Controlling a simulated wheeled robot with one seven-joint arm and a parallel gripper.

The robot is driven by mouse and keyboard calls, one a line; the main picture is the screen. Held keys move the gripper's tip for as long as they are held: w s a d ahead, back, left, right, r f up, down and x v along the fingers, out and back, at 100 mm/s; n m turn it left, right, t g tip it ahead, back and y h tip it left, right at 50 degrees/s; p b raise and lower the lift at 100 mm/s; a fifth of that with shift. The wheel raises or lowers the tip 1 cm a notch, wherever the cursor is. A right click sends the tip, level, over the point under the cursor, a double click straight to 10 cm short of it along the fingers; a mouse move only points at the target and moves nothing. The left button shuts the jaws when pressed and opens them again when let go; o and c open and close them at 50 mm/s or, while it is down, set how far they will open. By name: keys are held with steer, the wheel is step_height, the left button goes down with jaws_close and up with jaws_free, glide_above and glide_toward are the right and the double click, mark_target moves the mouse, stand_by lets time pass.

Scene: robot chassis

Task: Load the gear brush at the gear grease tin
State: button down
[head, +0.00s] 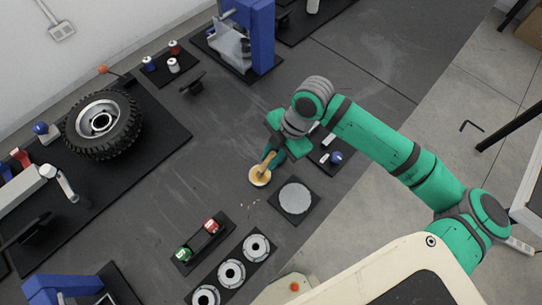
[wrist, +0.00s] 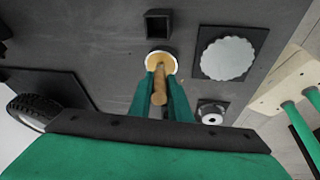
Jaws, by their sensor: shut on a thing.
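My gripper (head: 271,156) is shut on the gear brush (head: 266,163), a slim brush with a wooden handle. The handle (wrist: 159,92) shows between my two green fingers (wrist: 160,84) in the wrist view. The gear grease tin (head: 259,179), a small round tin with a pale rim and tan contents, stands on the dark bench right below the brush. It also shows in the wrist view (wrist: 161,57). The brush's lower end is over or in the tin's opening; its bristles are hidden, so I cannot tell whether they touch the grease.
A pale scalloped disc (head: 296,198) lies on a dark square plate right of the tin. A dark holder with a red can (head: 211,225) and a green can (head: 183,254) stands at lower left, near a row of ringed parts (head: 231,271). Bench left of the tin is clear.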

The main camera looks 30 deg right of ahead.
steer(key=shift+r, duration=3.5)
